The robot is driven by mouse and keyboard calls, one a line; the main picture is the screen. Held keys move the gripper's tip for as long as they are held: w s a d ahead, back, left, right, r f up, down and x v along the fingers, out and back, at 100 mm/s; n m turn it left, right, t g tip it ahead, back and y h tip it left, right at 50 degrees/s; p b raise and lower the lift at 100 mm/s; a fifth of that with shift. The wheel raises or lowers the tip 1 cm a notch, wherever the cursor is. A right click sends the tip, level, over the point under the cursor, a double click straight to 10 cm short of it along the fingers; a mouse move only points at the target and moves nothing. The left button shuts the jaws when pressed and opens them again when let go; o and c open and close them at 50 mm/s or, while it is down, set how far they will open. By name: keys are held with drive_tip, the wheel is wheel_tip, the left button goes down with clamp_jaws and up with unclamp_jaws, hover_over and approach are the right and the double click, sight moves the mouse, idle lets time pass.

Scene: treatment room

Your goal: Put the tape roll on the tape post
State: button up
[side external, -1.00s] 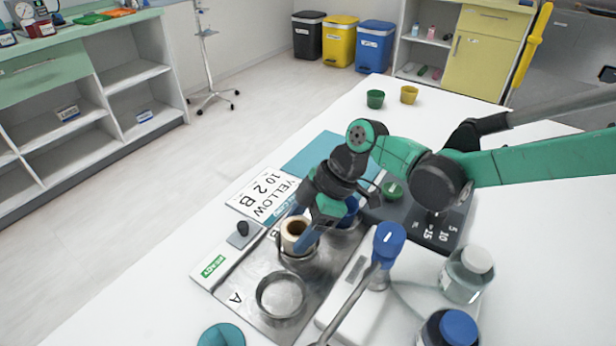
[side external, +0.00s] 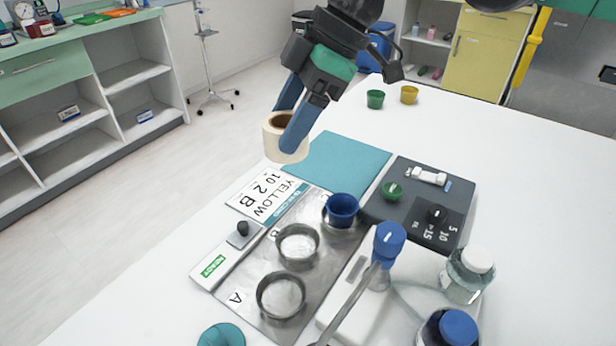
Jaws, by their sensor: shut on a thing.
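The tape roll (side external: 272,142), a cream ring with a brown core, hangs in the air above the far left part of the work area. My gripper (side external: 290,128) is shut on it, with the blue fingers reaching down at its upper right side. The fingers hide part of the roll. It is clear of the metal tray (side external: 262,262) below. I cannot make out a tape post for certain in this view.
The tray has two empty round holders (side external: 281,294) and a blue cup (side external: 342,208) at its far end. A teal mat (side external: 335,165) lies behind. A dark scale-like device (side external: 405,215), a blue-capped post (side external: 389,240) and bottles (side external: 468,275) stand at right.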

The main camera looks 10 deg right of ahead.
drive_tip(key=s+a+f+n+g, duration=0.1)
drive_tip(key=s+a+f+n, duration=0.1)
drive_tip(key=s+a+f, duration=0.4)
drive_tip(key=n+g, duration=0.1)
drive_tip(key=n, duration=0.1)
hover_over(217, 331)
wheel_tip(217, 331, down, 7)
drive_tip(key=shift+r, duration=0.2)
drive_tip(key=shift+f, duration=2.8)
drive_tip(key=shift+f, duration=0.55)
drive_tip(key=o, duration=1)
drive_tip(key=shift+v, duration=5.5)
drive_tip(key=shift+a+r, duration=0.1)
drive_tip(key=shift+a, duration=0.1)
